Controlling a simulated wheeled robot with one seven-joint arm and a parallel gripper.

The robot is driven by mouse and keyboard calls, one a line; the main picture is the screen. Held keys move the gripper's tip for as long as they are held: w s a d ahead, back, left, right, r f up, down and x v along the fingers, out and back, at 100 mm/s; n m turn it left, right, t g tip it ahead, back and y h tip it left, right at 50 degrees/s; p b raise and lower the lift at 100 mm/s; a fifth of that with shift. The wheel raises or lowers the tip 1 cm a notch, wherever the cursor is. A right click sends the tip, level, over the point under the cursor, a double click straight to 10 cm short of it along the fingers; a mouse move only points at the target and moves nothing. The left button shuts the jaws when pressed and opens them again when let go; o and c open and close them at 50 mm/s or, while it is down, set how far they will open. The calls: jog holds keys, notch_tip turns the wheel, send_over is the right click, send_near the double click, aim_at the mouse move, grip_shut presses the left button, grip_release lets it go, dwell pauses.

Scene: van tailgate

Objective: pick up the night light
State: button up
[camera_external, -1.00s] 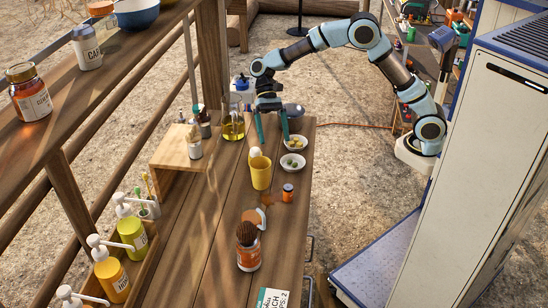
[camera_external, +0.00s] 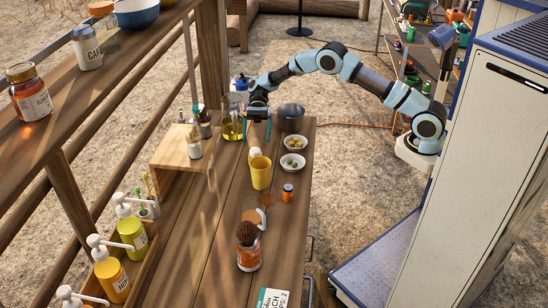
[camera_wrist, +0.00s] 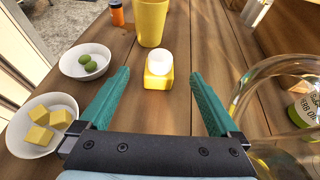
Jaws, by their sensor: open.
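The night light, a small yellow block with a white dome, stands upright on the wooden table in the wrist view (camera_wrist: 158,76). In the external view it shows as a small pale shape (camera_external: 255,153) just behind the yellow cup (camera_external: 261,174). My gripper (camera_external: 259,134) is over the far part of the table, beyond the night light. In the wrist view my gripper (camera_wrist: 160,76) has its two teal fingers wide apart with nothing between them. The night light appears ahead, roughly centred between the fingertips.
A glass flask (camera_external: 233,129) stands left of my gripper and a dark pot (camera_external: 290,118) right of it. A bowl of yellow cubes (camera_external: 296,143), a bowl of green items (camera_external: 292,163) and a small orange jar (camera_external: 288,194) are nearby. A wooden stand (camera_external: 176,150) is at left.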

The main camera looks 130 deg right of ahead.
aim_at(255, 156)
jog(key=shift+f, duration=0.8)
jog(key=shift+w+a+f, duration=0.15)
jog(key=shift+a+f, duration=0.05)
jog(key=shift+f, duration=0.05)
jog(key=p+x, duration=0.3)
jog(key=x, duration=0.3)
jog(key=shift+w+a, duration=0.1)
jog(key=shift+a, duration=0.05)
jog(key=shift+w+a+f, duration=0.2)
jog(key=shift+f, duration=0.1)
jog(key=shift+c, duration=0.4)
jog(key=c, duration=1.3)
jog(key=shift+c, duration=0.8)
jog(key=shift+r, duration=0.15)
